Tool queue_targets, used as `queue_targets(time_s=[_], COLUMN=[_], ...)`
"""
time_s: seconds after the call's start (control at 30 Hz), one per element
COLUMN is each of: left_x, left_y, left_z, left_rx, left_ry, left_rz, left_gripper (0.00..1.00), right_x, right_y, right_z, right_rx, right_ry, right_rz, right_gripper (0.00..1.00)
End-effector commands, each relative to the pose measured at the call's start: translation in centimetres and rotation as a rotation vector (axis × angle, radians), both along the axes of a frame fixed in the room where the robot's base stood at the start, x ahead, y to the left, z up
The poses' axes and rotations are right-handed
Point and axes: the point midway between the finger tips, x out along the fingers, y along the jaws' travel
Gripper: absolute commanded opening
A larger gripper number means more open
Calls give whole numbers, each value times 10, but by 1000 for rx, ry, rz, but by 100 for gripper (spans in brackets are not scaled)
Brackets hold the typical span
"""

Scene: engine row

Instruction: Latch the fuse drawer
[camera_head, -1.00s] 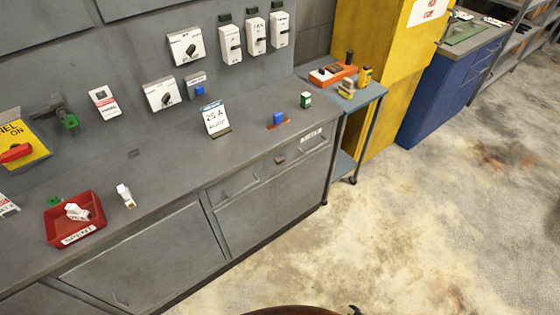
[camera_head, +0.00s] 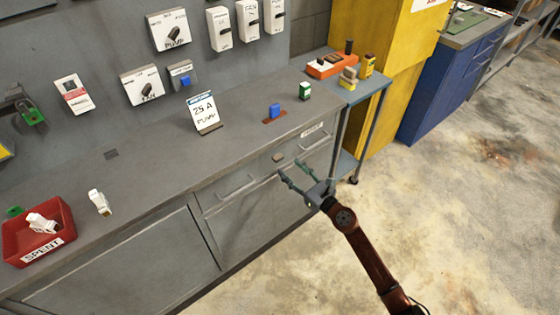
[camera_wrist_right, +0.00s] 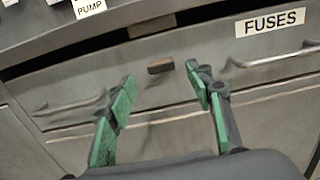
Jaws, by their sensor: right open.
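The fuse drawer (camera_head: 258,176) is a wide grey front under the counter with two bar handles. In the right wrist view its front (camera_wrist_right: 190,85) bears a FUSES label (camera_wrist_right: 270,22), and a dark gap runs along its top edge. A small brown latch piece (camera_wrist_right: 160,66) is at the middle of the drawer front; it also shows in the head view (camera_head: 278,157). My right gripper (camera_head: 291,169) is open and empty, in front of the drawer. In the wrist view its green-padded fingers (camera_wrist_right: 160,77) point toward the latch piece, one on each side. My left gripper is out of view.
The counter above holds a 25 A PUMP card (camera_head: 204,112), a blue fuse (camera_head: 274,111), a green-and-white box (camera_head: 305,91), a white fuse (camera_head: 99,202) and a red SPENT tray (camera_head: 66,218). A small cart (camera_head: 376,88) stands at the right. Open floor lies in front.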

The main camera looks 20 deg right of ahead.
Motion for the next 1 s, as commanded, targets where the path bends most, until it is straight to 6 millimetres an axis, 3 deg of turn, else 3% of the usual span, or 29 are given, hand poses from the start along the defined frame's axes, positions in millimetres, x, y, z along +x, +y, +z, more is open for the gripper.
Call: queue_targets(time_s=[0.2, 0.4, 0.77, 1.0], left_x=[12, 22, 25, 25], left_y=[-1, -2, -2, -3], left_z=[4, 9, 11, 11], left_rx=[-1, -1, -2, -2], left_ry=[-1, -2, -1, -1], left_rz=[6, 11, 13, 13], left_gripper=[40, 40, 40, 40], right_x=[34, 55, 60, 60], right_y=[13, 20, 22, 22], right_z=[-2, -2, -1, -1], right_rx=[8, 7, 8, 8], right_ry=[3, 5, 5, 5], right_rz=[0, -1, -2, -2], right_gripper=[48, 48, 48, 32])
